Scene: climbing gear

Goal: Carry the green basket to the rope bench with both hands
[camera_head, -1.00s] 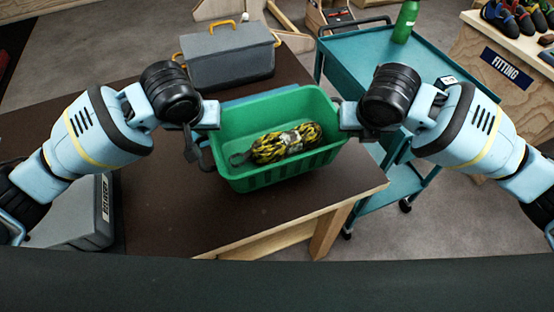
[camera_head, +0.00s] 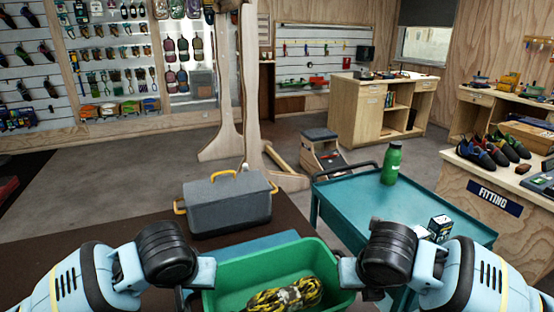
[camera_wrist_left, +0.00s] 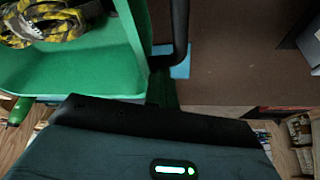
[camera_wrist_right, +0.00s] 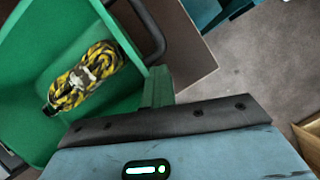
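The green basket (camera_head: 262,262) is at the bottom centre of the head view, with a yellow-and-black rope coil (camera_head: 285,296) in it. My left gripper (camera_head: 206,272) is at its left end and my right gripper (camera_head: 347,272) at its right end. Both appear shut on the basket's ends. The wrist views show green basket wall running up to each gripper and a dark handle beside it. The fingertips themselves are mostly hidden. I cannot tell whether the basket is clear of the table. No bench in view carries a readable rope label.
The dark table (camera_head: 85,232) holds a grey toolbox (camera_head: 228,207). A teal cart (camera_head: 365,205) with a green bottle (camera_head: 391,163) and small box stands right of it. The FITTING bench (camera_head: 475,187) is far right; a wooden bench (camera_head: 360,112) stands behind. Open floor (camera_head: 120,180) lies beyond the table.

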